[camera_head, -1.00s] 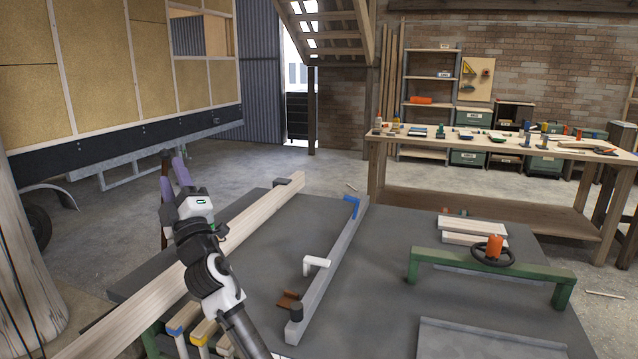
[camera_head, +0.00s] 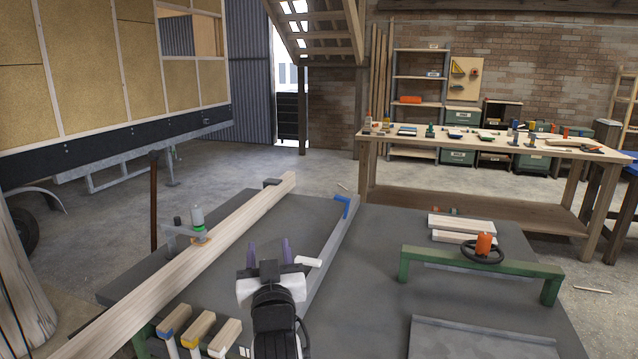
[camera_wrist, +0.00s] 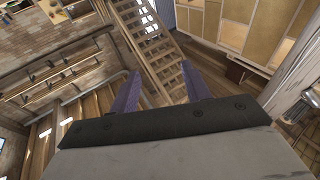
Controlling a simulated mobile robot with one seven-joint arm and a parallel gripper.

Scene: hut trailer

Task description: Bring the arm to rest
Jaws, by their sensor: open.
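My gripper (camera_head: 269,252) is over the grey worktable (camera_head: 385,290), near its front middle, with its two purple fingers pointing up and away from the head camera. The fingers stand apart with nothing between them. In the wrist view, my gripper (camera_wrist: 158,90) is also open and empty, and the stairs and wall panels show beyond the fingertips. A white handle (camera_head: 308,262) shows just right of the fingers, against a long grey bar (camera_head: 330,245). I cannot tell how near the handle is in depth.
A long timber (camera_head: 190,265) lies along the table's left side with a clamp (camera_head: 188,232) on it. Several wooden handles (camera_head: 200,330) stand at the front edge. A green frame (camera_head: 480,265) with a black wheel (camera_head: 483,250) is at right. A wooden workbench (camera_head: 490,150) stands behind.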

